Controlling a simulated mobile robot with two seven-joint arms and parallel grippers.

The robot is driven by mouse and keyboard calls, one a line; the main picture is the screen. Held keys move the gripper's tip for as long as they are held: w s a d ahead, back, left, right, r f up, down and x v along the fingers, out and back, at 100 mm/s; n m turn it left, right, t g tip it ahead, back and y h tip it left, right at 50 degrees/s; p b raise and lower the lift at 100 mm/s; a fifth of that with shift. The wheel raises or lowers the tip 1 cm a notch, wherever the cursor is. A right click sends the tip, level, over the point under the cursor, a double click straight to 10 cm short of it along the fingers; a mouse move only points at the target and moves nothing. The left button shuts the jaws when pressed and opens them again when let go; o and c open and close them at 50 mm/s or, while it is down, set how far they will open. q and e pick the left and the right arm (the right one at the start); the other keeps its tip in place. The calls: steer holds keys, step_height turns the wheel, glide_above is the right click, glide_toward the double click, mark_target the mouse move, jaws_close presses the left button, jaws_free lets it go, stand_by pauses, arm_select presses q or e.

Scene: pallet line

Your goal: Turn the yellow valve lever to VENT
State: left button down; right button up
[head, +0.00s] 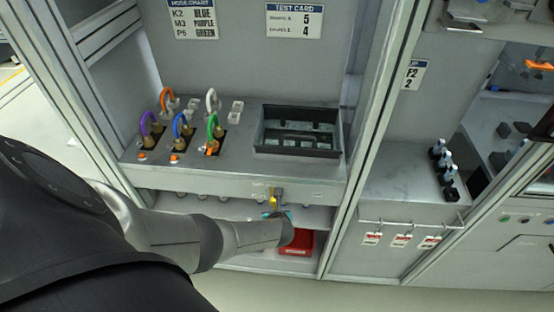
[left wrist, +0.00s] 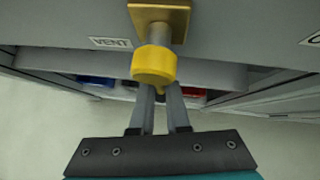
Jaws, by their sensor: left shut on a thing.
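The yellow valve lever (left wrist: 154,66) is large in the left wrist view, below a brass plate (left wrist: 172,14) and a grey metal stem on the panel. Its yellow end also shows in the head view (head: 273,199), under the front edge of the bench. The VENT label (left wrist: 111,43) is left of the lever; a second label (left wrist: 313,38) is at the right edge, cut off. My left gripper (left wrist: 158,93) is shut on the yellow lever, its fingers coming up from below; the contact is partly hidden behind the yellow end. My right gripper is out of view.
The bench (head: 185,190) carries several coloured hose loops and a dark tray (head: 297,150). A red bin (head: 297,243) stands on the shelf under the lever, close to my left gripper. A frame post (head: 358,150) rises to the right. Red tags (head: 401,240) hang beyond it.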

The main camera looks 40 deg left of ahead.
arm_select(q)
steer(key=shift+s+d+f, duration=0.25)
steer(key=shift+s+f, duration=0.1)
steer(key=shift+s, duration=0.05)
steer(key=c, duration=1)
jaws_free()
steer(key=shift+o, duration=0.4)
steer(key=shift+w+a+r, duration=0.15)
steer(key=p+v, duration=0.9)
steer(key=v, duration=0.6)
steer(key=shift+d, duration=0.2)
